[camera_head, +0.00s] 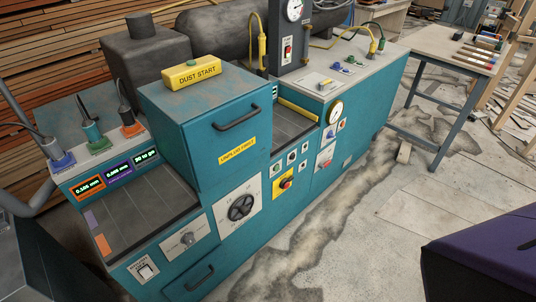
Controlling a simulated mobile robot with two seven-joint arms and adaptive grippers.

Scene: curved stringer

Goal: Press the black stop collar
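A teal machine bench (225,255) runs diagonally across the view. On its front is a yellow plate with a small red-topped stop button (286,184); the button's base looks dark, but it is too small to tell whether that is a black collar. To its left, a large black round dial (242,207) sits on a white plate. I cannot tell for certain which part is the black stop collar. Neither of my grippers is in view, and nothing touches these controls.
A yellow "DUST START" box (192,75) stands on the teal cabinet (170,103), which has a black handle (237,118). A work table (440,53) is at the right.

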